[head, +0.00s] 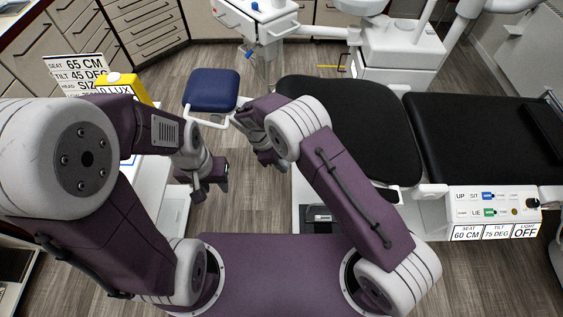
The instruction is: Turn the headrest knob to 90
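A dark round knob (532,203) sits at the right end of the white control panel (470,203) on the side of the black chair. I cannot read a scale or a label on it. The black headrest (545,130) is at the far right end of the chair. My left gripper (210,186) hangs over the floor left of centre, far from the panel. My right gripper (265,150) is near the left edge of the chair, also far from the knob. Both grippers touch nothing that I can see, and their fingers are too small to judge.
Panel displays (495,233) read seat 60 CM, tilt 75 DEG, light OFF. A sign (82,70) at left reads seat 65 CM, tilt 45 DEG, partly hidden by a yellow box (122,88). A blue stool (211,88) stands beyond my grippers. The black chair (470,140) fills the right.

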